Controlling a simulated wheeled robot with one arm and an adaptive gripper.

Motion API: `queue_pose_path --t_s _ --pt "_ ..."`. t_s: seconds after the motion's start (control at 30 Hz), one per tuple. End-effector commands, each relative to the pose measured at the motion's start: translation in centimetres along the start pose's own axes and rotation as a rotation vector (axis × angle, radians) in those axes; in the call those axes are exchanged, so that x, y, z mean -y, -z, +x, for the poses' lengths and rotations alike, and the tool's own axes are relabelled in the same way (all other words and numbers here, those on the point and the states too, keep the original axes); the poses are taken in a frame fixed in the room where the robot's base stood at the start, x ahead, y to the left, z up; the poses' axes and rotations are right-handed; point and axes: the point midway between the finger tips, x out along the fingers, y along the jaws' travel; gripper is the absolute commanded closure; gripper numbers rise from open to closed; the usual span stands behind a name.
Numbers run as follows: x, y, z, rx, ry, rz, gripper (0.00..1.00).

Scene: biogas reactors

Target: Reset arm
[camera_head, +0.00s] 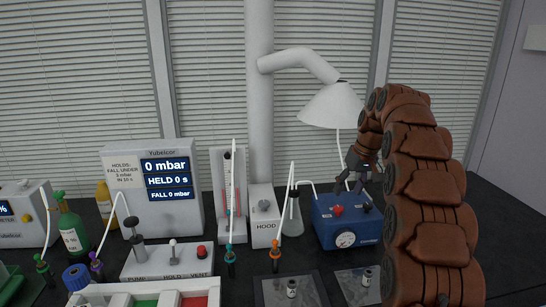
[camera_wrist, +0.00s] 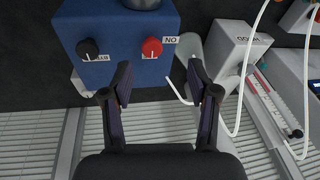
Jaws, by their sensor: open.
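My brown segmented arm rises on the right of the head view and curves over at the top. My gripper (camera_head: 352,184) hangs just above the blue pump box (camera_head: 334,237) with its gauge. In the wrist view my gripper (camera_wrist: 158,82) is open, with its two dark fingers apart and nothing between them. Ahead of the fingers is the blue box (camera_wrist: 120,72) with a black knob (camera_wrist: 88,49) and a red knob (camera_wrist: 151,47). I cannot tell from these views whether a fingertip touches the box.
Left of the blue box stand a glass flask (camera_head: 293,217), the HOOD switch box (camera_head: 265,220), a tube gauge (camera_head: 230,180) and a display box (camera_head: 160,195) reading 0 mbar. A white lamp-shaped hood (camera_head: 331,106) hangs above. Thin white tubes run between items. Small vials stand in front.

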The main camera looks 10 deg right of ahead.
Motion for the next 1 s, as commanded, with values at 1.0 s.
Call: queue_pose_path --t_s 1.0 --pt "15.7 -21.4 -1.2 0.21 -0.037 0.053 0.4"
